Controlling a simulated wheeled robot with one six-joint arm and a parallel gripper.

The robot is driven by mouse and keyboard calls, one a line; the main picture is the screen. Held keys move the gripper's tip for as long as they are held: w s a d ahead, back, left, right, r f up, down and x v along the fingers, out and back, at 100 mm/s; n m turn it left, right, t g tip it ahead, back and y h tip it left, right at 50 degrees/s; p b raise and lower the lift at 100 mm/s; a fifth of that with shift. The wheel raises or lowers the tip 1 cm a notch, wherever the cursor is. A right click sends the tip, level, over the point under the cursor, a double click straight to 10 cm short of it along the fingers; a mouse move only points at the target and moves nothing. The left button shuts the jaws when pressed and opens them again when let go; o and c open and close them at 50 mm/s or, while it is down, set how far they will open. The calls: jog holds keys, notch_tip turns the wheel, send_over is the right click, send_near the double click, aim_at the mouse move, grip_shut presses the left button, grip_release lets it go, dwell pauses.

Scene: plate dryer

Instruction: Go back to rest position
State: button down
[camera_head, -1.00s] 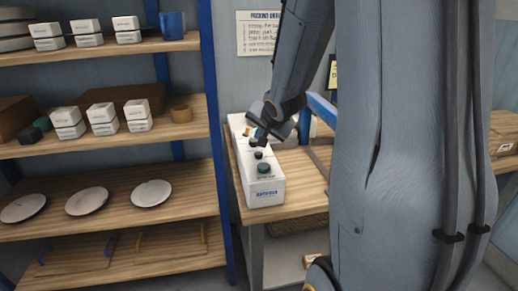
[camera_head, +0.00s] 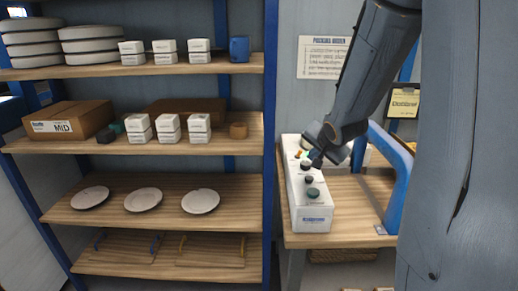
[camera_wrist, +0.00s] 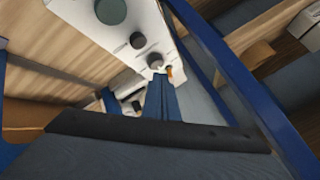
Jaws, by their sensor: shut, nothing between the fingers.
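My gripper (camera_head: 314,161) is at the end of my arm, which comes down from the upper right in the head view. It is shut and empty, over the back part of a long white box (camera_head: 312,214) with several round knobs, on a wooden table. I cannot tell whether its tips touch the box. In the wrist view my shut fingers (camera_wrist: 160,92) point up toward a grey knob (camera_wrist: 155,60) on the box.
A blue-framed shelf unit (camera_head: 271,140) stands left of the table (camera_head: 350,205), holding plates (camera_head: 143,200), small white boxes (camera_head: 170,128), a cardboard box (camera_head: 68,121) and a blue mug (camera_head: 239,49). A blue bracket (camera_head: 397,195) stands right of the white box.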

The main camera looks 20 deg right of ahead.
aim_at(296, 207)
jog(key=s+a+f+n+g, duration=0.1)
jog(key=s+a+f, duration=0.1)
jog(key=s+a, duration=0.1)
jog(key=s+a+f+n+g+b, duration=0.1)
jog(key=s+a+f+n, duration=0.1)
jog(key=s+a, duration=0.1)
jog(key=s+a+f+n+g+b, duration=0.1)
jog(key=s+a+f+n, duration=0.1)
jog(key=s, duration=0.1)
jog(key=shift+a+g, duration=0.3)
jog(key=shift+a, duration=0.1)
jog(key=s+a+f+n+g+y+b, duration=0.1)
jog(key=s+a+f+n+g, duration=0.3)
jog(key=s, duration=0.8)
jog(key=a+n+b, duration=0.1)
jog(key=a+n, duration=0.1)
jog(key=a, duration=0.2)
jog(key=shift+s+a+y, duration=0.2)
jog(key=shift+y, duration=0.1)
